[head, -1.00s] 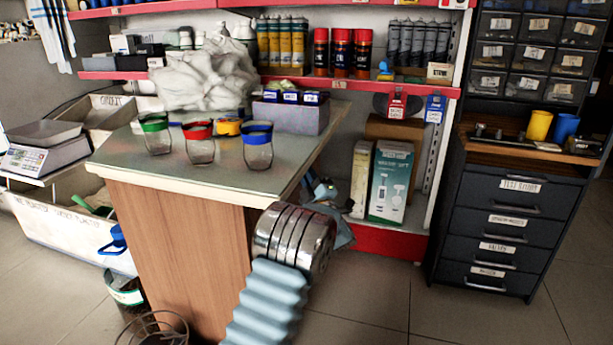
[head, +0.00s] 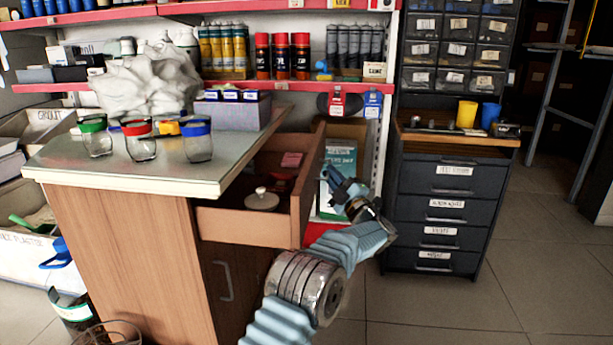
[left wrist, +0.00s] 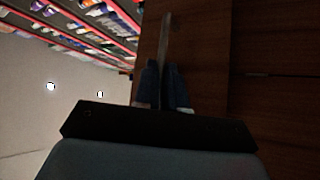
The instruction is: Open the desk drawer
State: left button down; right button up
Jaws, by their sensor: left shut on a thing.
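The wooden desk drawer (head: 250,227) stands pulled out from the right side of the desk (head: 125,265). Inside it are a pale round lidded pot (head: 262,201) and a small red box (head: 292,160). My left gripper (head: 332,180) is at the outer face of the drawer front (head: 306,195). In the left wrist view, its two dark fingers (left wrist: 163,68) are shut on the drawer handle (left wrist: 166,35), a thin metal bar beside brown wood. In the head view the handle is hidden behind the drawer front. My right gripper is not in view.
Cups with green, red and blue rims (head: 197,145) stand on the desktop. Below the drawer is a cupboard door with a metal handle (head: 226,281). A dark drawer cabinet (head: 440,215) stands to the right, with free floor (head: 430,310) before it.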

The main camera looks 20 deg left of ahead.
pick_arm(q)
jog(key=shift+w+d+r, duration=0.1)
jog(key=shift+w+d, duration=0.1)
jog(key=shift+d, duration=0.7)
jog(key=shift+w+d+r, duration=0.1)
jog(key=shift+w+d, duration=0.15)
jog(key=shift+d, duration=0.65)
jog(key=shift+w+d, duration=0.2)
jog(key=shift+d, duration=0.7)
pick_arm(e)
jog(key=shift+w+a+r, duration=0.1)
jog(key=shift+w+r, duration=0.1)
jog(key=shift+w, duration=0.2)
pick_arm(q)
jog(key=c, duration=1.2)
grip_release()
jog(key=shift+f, duration=0.1)
jog(key=v, duration=1.3)
jog(key=shift+s+d+f+p, duration=0.15)
jog(key=shift+s+d+p, duration=0.05)
jog(key=shift+d+p, duration=0.1)
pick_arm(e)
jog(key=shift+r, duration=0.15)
